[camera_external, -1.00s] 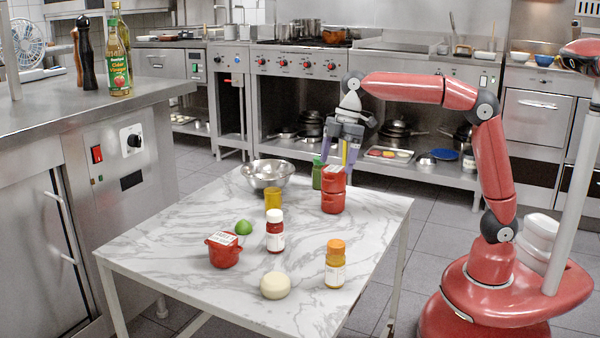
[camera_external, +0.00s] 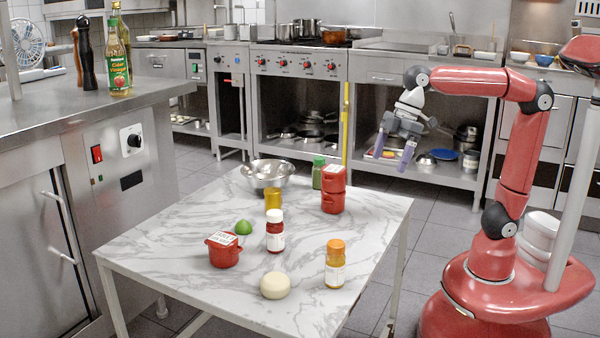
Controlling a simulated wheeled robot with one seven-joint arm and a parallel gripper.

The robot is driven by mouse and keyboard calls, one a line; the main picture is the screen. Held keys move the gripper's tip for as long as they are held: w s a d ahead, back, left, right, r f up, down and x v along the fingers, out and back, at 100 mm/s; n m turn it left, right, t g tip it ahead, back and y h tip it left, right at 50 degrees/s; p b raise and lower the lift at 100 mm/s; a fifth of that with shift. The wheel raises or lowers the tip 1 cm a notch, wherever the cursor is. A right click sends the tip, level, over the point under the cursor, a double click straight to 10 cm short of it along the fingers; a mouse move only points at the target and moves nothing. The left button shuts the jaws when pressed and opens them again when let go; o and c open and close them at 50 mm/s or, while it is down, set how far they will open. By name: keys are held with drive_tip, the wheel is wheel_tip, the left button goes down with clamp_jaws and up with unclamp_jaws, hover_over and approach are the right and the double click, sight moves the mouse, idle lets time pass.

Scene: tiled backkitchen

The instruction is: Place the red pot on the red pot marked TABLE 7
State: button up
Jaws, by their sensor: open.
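Two red pots are stacked at the back right of the marble table. A third red pot (camera_external: 224,257) with a white label on top stands alone at the front left. The label writing is too small to read. My gripper (camera_external: 393,156) is open and empty. It hangs right of the stack and above it, apart from both pots, beyond the table's right edge in the picture.
The table (camera_external: 180,233) also bears a metal bowl (camera_external: 267,175), green bottle (camera_external: 318,175), yellow cup (camera_external: 273,200), lime (camera_external: 244,227), red-brown bottle (camera_external: 275,235), orange-capped bottle (camera_external: 335,267) and pale round item (camera_external: 275,286). A thin yellow upright (camera_external: 345,125) stands behind the stack.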

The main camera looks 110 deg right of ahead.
drive_tip(key=shift+s+a+f+m+t+p, duration=0.45)
drive_tip(key=shift+s+a+f, duration=1.95)
drive_tip(key=shift+s, duration=1.1)
drive_tip(key=shift+s+a+f+m+t+p, duration=0.45)
drive_tip(key=shift+s+a+f, duration=1.4)
drive_tip(key=shift+s+f, duration=1.35)
wheel_tip(320, 180, down, 9)
drive_tip(key=b, duration=0.9)
drive_tip(key=shift+s+r, duration=0.15)
drive_tip(key=shift+s, duration=0.15)
drive_tip(key=c, duration=0.6)
